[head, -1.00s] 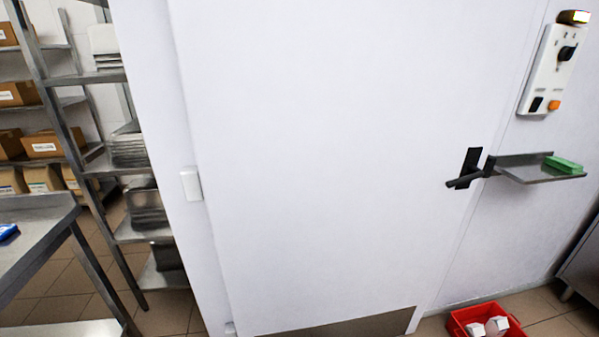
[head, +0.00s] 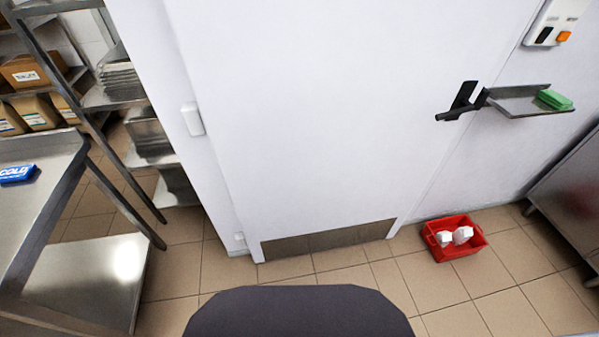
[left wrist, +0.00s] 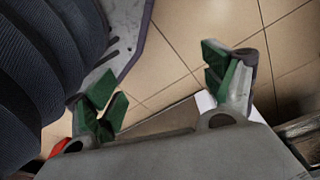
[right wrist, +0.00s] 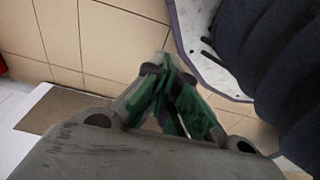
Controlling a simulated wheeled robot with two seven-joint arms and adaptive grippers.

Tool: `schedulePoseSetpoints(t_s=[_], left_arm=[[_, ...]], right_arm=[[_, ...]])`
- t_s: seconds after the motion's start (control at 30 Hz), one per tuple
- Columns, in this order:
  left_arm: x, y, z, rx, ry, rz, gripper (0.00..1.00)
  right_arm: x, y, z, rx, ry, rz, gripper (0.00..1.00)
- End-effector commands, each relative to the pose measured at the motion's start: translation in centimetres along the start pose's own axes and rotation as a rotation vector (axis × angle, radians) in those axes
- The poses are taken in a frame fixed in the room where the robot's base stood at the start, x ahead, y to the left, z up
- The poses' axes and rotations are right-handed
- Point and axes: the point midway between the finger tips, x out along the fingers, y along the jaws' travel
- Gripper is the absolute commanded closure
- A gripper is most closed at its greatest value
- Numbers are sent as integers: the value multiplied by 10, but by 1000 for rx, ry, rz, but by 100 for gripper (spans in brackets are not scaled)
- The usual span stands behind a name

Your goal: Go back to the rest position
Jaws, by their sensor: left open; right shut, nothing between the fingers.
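My left gripper (left wrist: 165,90) shows in the left wrist view with its two green-padded fingers wide apart and nothing between them. Tiled floor lies beyond it. My right gripper (right wrist: 172,95) shows in the right wrist view with its green-padded fingers together and nothing held. Neither gripper shows in the head view. In both wrist views my own base and dark ribbed column fill one side.
A closed white door (head: 310,110) with a black handle (head: 460,103) is ahead. A red crate (head: 441,257) with white items stands on the floor, right. A steel table (head: 50,205) is left. A small shelf (head: 520,107) holds a green block (head: 554,99). Floor before the door is clear.

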Motion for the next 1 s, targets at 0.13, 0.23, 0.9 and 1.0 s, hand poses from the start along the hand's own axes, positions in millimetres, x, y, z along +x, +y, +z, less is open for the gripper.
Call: schedulePoseSetpoints(t_s=[0.13,0.23,0.9,1.0], left_arm=[[-6,-2,14,1,-8,-4,17],[-7,-3,25,1,-14,-6,17],[-32,-12,99,6,-43,-20,17],[-38,-13,110,7,-47,-22,17]], right_arm=[[-6,2,14,-1,-9,4,100],[-7,3,25,-1,-14,6,100],[-32,12,99,-6,-43,20,100],[-38,13,111,-7,-47,21,100]])
